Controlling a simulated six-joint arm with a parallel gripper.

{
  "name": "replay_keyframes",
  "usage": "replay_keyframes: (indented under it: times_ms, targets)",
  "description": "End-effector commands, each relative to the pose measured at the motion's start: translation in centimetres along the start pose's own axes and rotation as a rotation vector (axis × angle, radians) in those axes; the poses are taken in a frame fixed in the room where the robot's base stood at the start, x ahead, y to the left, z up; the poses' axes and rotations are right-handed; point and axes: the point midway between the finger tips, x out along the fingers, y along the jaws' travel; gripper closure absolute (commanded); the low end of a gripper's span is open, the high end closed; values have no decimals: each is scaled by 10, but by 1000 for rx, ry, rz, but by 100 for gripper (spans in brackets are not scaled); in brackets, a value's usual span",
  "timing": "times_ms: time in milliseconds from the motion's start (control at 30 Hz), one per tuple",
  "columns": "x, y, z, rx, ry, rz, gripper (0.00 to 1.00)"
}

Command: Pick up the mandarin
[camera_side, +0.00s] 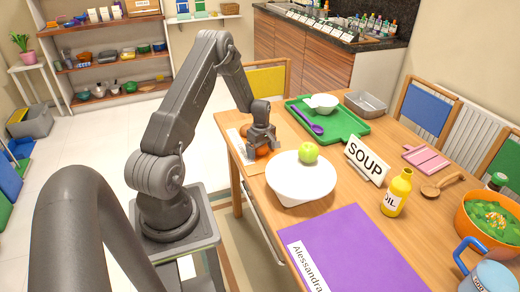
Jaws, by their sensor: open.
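An orange mandarin (263,152) shows at the left edge of the table, on or by a white sheet. My gripper (264,150) is right over it, pointing down, and the fingers partly hide the fruit. The jaws are open, with the fingers beside the mandarin; I cannot tell if they touch it. More orange shows between and behind the fingers, so I cannot tell whether there is a second fruit.
A white bowl (300,182) with a green apple (308,152) at its rim stands just right of my gripper. Behind are a green tray (345,124) and purple spoon (310,123).

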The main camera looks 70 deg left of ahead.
Motion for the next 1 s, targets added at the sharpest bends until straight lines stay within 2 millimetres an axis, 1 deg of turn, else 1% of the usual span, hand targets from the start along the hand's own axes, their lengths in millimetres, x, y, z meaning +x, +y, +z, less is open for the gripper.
replay_keyframes:
  times_ms: [233,800,1000]
  targets:
    - [2,0,0,0,1,2,7]
    - [1,0,0,0,0,1,61]
    - [1,0,0,0,1,2,61]
